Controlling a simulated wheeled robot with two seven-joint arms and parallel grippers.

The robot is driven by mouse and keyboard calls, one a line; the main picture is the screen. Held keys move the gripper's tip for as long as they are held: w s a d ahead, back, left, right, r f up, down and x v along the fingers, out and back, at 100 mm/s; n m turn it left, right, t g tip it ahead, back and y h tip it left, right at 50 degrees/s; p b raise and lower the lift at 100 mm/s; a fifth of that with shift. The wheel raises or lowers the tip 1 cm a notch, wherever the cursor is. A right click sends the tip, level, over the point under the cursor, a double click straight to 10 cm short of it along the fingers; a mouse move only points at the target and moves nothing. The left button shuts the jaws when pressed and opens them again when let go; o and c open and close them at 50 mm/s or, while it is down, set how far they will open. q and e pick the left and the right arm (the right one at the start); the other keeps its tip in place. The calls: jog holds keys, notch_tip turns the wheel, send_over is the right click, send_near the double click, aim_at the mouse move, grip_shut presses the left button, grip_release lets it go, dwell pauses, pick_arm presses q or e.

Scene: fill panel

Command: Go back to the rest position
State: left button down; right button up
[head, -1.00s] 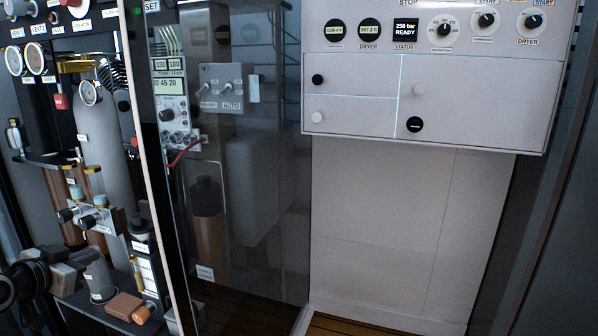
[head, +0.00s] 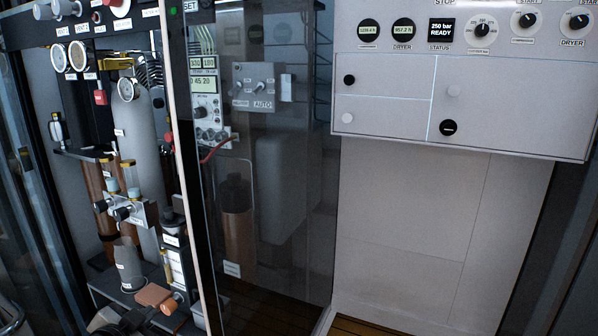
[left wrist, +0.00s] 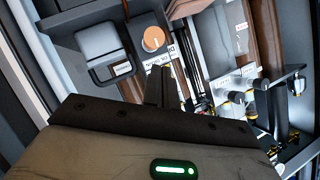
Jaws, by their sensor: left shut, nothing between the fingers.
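My left gripper (head: 128,321) is at the bottom left edge of the head view, dark and mostly cut off, just below the lower shelf of the fill panel. In the left wrist view its two dark fingers (left wrist: 167,88) are together with nothing between them. They point toward the lower part of the panel, near a round orange knob (left wrist: 153,39); I cannot tell the exact gap. My right gripper is in neither view.
A copper-coloured block (head: 155,296) sits on the shelf near my left gripper. Grey and brown cylinders (head: 143,160) and gauges stand above. A clear door panel (head: 285,215) stands at centre, a white control cabinet (head: 385,85) at right. The floor below the cabinet looks clear.

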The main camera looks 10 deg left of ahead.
pick_arm(q)
jog(key=s+d+f+g+h, duration=0.1)
jog(key=s+d+f, duration=0.2)
jog(key=s+d, duration=0.15)
jog(key=s+d+f+h, duration=0.2)
jog(key=s+d, duration=0.1)
jog(key=d, duration=0.3)
jog(key=s+d+r+n+h, duration=0.1)
jog(key=s+d+n+h, duration=0.15)
jog(key=s+d, duration=1)
notch_tip(320, 180, up, 6)
jog(key=d+n+g+p, duration=0.1)
jog(key=d+p, duration=0.1)
jog(key=p, duration=0.7)
jog(key=shift+s+d+f+g+p, duration=0.15)
jog(key=shift+s+f+g+p, duration=0.05)
jog(key=shift+s+g+p, duration=0.15)
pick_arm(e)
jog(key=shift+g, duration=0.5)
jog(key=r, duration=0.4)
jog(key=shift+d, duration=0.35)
